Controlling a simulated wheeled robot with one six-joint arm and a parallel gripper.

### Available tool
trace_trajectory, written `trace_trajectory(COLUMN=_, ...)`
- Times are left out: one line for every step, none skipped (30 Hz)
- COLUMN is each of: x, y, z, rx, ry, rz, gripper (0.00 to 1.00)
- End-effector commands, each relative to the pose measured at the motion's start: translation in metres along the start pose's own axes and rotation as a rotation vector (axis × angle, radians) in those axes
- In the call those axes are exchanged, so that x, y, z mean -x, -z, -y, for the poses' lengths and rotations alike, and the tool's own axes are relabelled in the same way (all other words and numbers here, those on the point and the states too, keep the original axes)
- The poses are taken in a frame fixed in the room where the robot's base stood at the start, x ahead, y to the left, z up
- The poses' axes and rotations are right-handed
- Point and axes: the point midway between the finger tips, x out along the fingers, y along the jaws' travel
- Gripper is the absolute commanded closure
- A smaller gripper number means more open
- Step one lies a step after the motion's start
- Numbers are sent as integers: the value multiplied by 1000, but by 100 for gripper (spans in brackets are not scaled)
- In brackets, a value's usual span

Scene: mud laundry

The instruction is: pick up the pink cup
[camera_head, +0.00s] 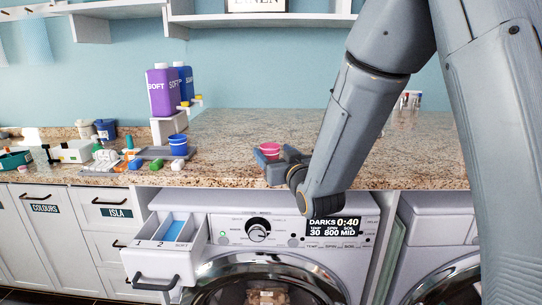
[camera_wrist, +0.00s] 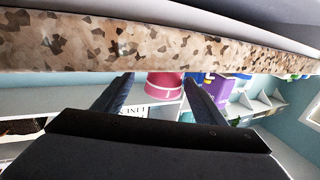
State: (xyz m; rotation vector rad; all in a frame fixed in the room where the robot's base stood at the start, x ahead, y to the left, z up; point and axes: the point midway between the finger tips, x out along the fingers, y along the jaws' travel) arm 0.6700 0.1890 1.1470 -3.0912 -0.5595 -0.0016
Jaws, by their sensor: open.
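The pink cup (camera_head: 269,148) stands on the speckled stone countertop near its front edge, above the washing machine. My gripper (camera_head: 272,162) is at the counter's front edge, right in front of the cup, and hides its lower part. In the wrist view, which looks upside down, the pink cup (camera_wrist: 165,86) shows in the gap between the two dark fingertips of my gripper (camera_wrist: 160,84). The fingers are spread and I see a gap on each side of the cup. I cannot tell how far the fingers reach around it.
A blue cup (camera_head: 178,145) stands to the left on a grey tray, below purple and blue soap bottles (camera_head: 162,92). Small coloured items lie further left. An open detergent drawer (camera_head: 165,245) juts from the washing machine (camera_head: 275,230). The countertop (camera_head: 230,130) behind the cup is clear.

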Motion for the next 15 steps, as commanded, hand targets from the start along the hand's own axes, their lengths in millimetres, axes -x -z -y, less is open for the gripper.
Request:
trace_trajectory(x=-4, y=0, z=2, rx=0, ry=3, rz=2, gripper=36)
trace_trajectory(x=-7, y=0, z=3, rx=0, ry=4, rz=1, gripper=36)
trace_trajectory(x=-10, y=1, z=4, rx=0, ry=5, rz=1, gripper=36)
trace_trajectory(x=-12, y=0, z=4, rx=0, ry=5, rz=2, gripper=36)
trace_trajectory(x=-15, y=0, z=5, rx=0, ry=5, rz=3, gripper=36)
trace_trajectory(x=-19, y=1, z=5, rx=0, ry=5, rz=2, gripper=36)
trace_trajectory(x=-23, y=1, z=5, rx=0, ry=5, rz=3, gripper=36)
trace_trajectory(x=-27, y=1, z=6, rx=-1, ry=5, rz=3, gripper=36)
trace_trajectory(x=-32, y=2, z=6, rx=0, ry=4, rz=2, gripper=36)
trace_trajectory(x=-35, y=1, z=6, rx=-1, ry=4, rz=3, gripper=36)
trace_trajectory(x=-39, y=1, z=6, rx=0, ry=4, rz=2, gripper=36)
trace_trajectory(x=-44, y=1, z=5, rx=0, ry=3, rz=2, gripper=36)
trace_trajectory(x=-48, y=1, z=5, rx=0, ry=3, rz=2, gripper=36)
trace_trajectory(x=-51, y=1, z=4, rx=0, ry=3, rz=1, gripper=36)
trace_trajectory(x=-53, y=1, z=4, rx=0, ry=2, rz=1, gripper=36)
